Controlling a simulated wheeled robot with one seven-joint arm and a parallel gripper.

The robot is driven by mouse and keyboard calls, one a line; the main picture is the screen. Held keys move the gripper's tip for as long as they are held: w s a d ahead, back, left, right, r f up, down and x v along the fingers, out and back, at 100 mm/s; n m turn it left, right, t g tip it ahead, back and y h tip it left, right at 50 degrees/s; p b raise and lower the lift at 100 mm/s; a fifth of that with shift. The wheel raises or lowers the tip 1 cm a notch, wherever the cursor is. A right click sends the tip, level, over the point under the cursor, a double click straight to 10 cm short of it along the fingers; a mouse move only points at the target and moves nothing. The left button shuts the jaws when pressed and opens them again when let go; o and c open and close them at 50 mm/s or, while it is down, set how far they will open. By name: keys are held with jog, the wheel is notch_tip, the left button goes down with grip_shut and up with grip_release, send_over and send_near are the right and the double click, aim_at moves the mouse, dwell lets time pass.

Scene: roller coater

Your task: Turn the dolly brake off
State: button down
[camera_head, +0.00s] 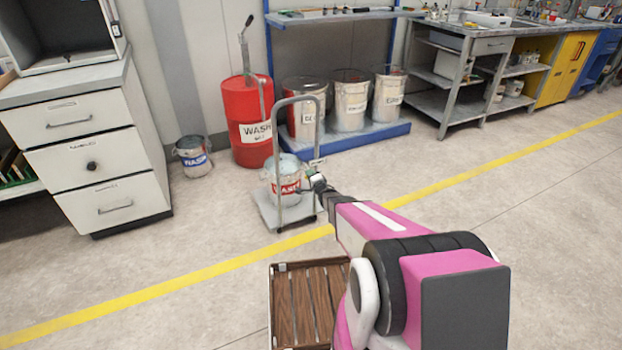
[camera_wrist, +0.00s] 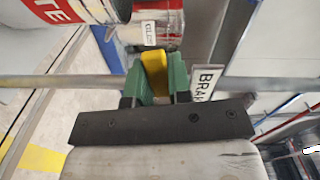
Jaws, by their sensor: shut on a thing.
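The dolly stands on the floor in the head view, with a grey platform (camera_head: 265,208) and an upright tube handle (camera_head: 299,98). A bucket with a red label (camera_head: 284,187) sits on it. My gripper (camera_head: 312,176) is at the dolly's right side, small in that view. In the wrist view, my gripper (camera_wrist: 156,88) has green fingers shut on a yellow brake lever (camera_wrist: 154,72). A grey dolly bar (camera_wrist: 235,84) runs across at the fingers. A white plate reading "BRAK…" (camera_wrist: 205,82) is just right of them. The lever's lower part is hidden between the fingers.
A red drum (camera_head: 247,110) stands behind the dolly, and a labelled bucket (camera_head: 193,157) to its left. A blue rack (camera_head: 350,140) holds several cans. A white drawer cabinet (camera_head: 90,160) is at left. Floor right of the dolly is clear.

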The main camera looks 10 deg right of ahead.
jog(key=shift+r+m, duration=0.35)
jog(key=shift+m, duration=0.55)
jog(key=c, duration=1)
grip_release()
jog(key=shift+c, duration=0.2)
jog(key=shift+s, duration=0.1)
jog(key=v, duration=1)
jog(key=shift+s, duration=0.3)
jog(key=shift+d+r, duration=0.1)
